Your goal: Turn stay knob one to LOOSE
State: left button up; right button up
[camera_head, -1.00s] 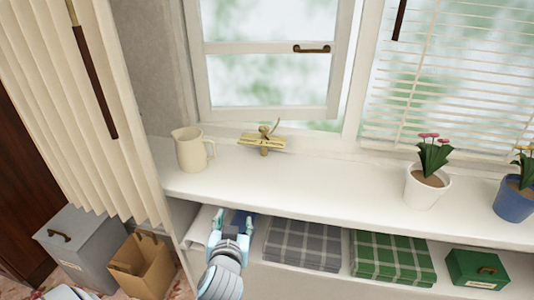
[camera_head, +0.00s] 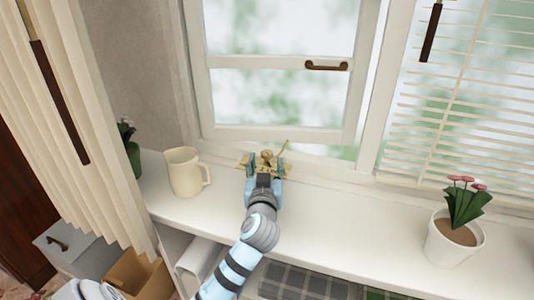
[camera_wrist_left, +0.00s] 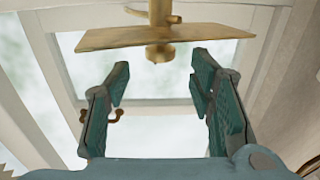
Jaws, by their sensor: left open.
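The brass window stay (camera_head: 243,163) with its knob (camera_head: 267,155) sits at the foot of the window, at the back of the white sill. My left gripper (camera_head: 266,168) is open at the stay, its fingers one on each side of the knob in the head view. In the left wrist view, the brass plate (camera_wrist_left: 105,38) and a round knob (camera_wrist_left: 160,53) are ahead of the open fingers (camera_wrist_left: 160,85), between and beyond the tips. Nothing is between the pads, and I see no contact. The gripper partly hides the stay in the head view. My right gripper is not in view.
A cream mug (camera_head: 184,172) stands on the sill left of the gripper. A white flowerpot (camera_head: 452,245) stands at the right. The window (camera_head: 282,62) has a brown handle (camera_head: 326,66). The sill (camera_head: 350,215) between gripper and flowerpot is clear.

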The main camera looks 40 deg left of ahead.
aim_at(267, 156)
pick_arm(q)
jog(key=x, duration=0.5)
jog(key=shift+w+a+f+b, duration=0.1)
jog(key=shift+w+b, duration=0.05)
jog(key=shift+b, duration=0.25)
jog(key=shift+w+a, duration=0.35)
jog(key=shift+w, duration=0.1)
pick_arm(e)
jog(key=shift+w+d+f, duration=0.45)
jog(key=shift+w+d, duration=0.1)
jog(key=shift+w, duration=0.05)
pick_arm(q)
jog(key=shift+c, duration=0.4)
